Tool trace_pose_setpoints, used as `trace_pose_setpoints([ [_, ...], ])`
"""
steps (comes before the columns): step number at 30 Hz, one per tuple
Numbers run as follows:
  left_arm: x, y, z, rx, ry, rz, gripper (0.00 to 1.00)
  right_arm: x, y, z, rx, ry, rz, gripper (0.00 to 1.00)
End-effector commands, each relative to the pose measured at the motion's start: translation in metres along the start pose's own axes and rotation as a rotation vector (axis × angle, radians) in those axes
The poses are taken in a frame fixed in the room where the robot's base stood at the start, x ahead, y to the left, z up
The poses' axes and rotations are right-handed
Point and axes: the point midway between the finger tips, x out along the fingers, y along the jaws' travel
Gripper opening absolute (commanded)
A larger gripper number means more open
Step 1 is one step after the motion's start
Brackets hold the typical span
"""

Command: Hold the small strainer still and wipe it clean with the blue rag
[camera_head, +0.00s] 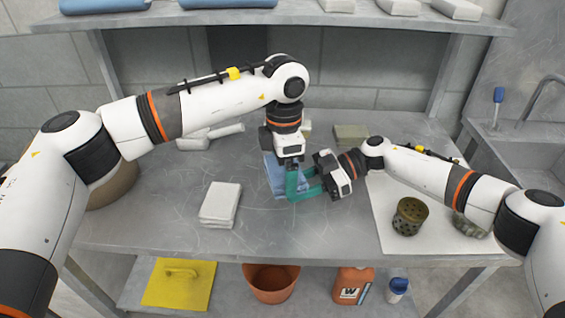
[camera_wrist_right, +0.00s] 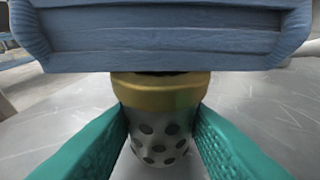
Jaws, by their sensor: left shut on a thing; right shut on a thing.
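The small strainer (camera_wrist_right: 160,140) shows in the right wrist view as a perforated metal cup with a brass-coloured rim, between the teal fingers of my right gripper (camera_wrist_right: 160,150). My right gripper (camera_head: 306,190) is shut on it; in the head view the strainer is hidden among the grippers. The blue rag (camera_wrist_right: 160,40) is a folded pad just above the rim; I cannot tell whether it touches. The rag also shows in the head view (camera_head: 270,175), beside and below my left gripper (camera_head: 291,184), which points down and is shut on it.
A white mat (camera_head: 388,205) at right bears a dark perforated strainer (camera_head: 410,216) and a greenish part (camera_head: 468,226) partly behind my right arm. Folded white cloths (camera_head: 220,203) lie left of the grippers. An olive block (camera_head: 352,134) lies behind. The front middle table is clear.

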Motion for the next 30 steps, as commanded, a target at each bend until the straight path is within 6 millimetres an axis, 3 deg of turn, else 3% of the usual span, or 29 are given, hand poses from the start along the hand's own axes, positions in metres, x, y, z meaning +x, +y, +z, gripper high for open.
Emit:
trace_pose_setpoints([
  [8, 0.001, 0.015, 0.000, 0.001, -0.001, 0.002, 0.72, 0.000, 0.000, 0.000, 0.001, -0.001, 0.000, 0.24],
  [21, -0.001, -0.014, 0.000, -0.001, -0.001, 0.001, 0.72, 0.000, 0.000, 0.000, 0.000, -0.001, 0.000, 0.24],
  [30, 0.000, -0.001, 0.000, 0.003, 0.000, 0.001, 0.72, 0.000, 0.000, 0.000, 0.000, 0.000, 0.000, 0.24],
])
